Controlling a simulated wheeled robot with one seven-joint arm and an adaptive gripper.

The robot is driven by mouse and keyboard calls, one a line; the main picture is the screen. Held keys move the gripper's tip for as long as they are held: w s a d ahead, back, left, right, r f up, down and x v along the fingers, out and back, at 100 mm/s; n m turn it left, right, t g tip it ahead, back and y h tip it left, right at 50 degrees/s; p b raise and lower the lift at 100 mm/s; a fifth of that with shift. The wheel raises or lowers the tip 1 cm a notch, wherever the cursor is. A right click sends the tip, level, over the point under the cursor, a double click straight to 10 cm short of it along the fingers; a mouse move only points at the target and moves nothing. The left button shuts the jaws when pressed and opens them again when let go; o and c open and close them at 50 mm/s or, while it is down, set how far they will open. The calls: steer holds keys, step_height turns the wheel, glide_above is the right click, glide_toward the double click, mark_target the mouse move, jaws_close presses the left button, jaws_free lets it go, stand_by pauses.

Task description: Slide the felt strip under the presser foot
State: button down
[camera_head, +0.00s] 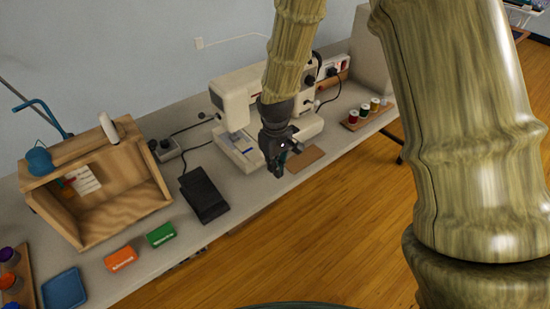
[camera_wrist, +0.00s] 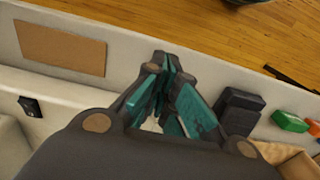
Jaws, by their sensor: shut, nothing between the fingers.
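The cream sewing machine (camera_head: 232,98) stands on the grey table, partly behind my arm. Its presser foot is hidden or too small to make out. My gripper (camera_head: 279,170) is in front of the machine's bed, above the table's front part. In the wrist view its teal-padded fingers (camera_wrist: 170,68) are together, with nothing between them. A flat brown rectangular piece (camera_head: 305,159) lies on the table just right of my gripper; it also shows in the wrist view (camera_wrist: 60,48). I cannot tell whether it is the felt strip or a mat. No other strip is recognisable.
A black foot pedal (camera_head: 204,194) lies left of the machine, with green (camera_head: 160,235) and orange (camera_head: 120,258) boxes beyond it. A wooden box (camera_head: 78,212) stands far left. A thread-spool rack (camera_head: 366,115) is right of the machine. The table's front edge is close to my gripper.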

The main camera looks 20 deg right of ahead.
step_height(320, 180, down, 3)
steer(key=shift+f, duration=0.15)
steer(key=shift+w+a+f+p, duration=0.1)
steer(key=shift+w+a+p, duration=0.15)
steer(key=shift+w, duration=0.35)
steer(key=shift+w+a+p, duration=0.2)
steer(key=shift+w+p, duration=0.1)
steer(key=shift+w, duration=0.35)
steer(key=shift+w+a+f+p, duration=0.1)
steer(key=shift+w+a+p, duration=0.15)
steer(key=shift+w, duration=0.35)
steer(key=shift+w, duration=0.15)
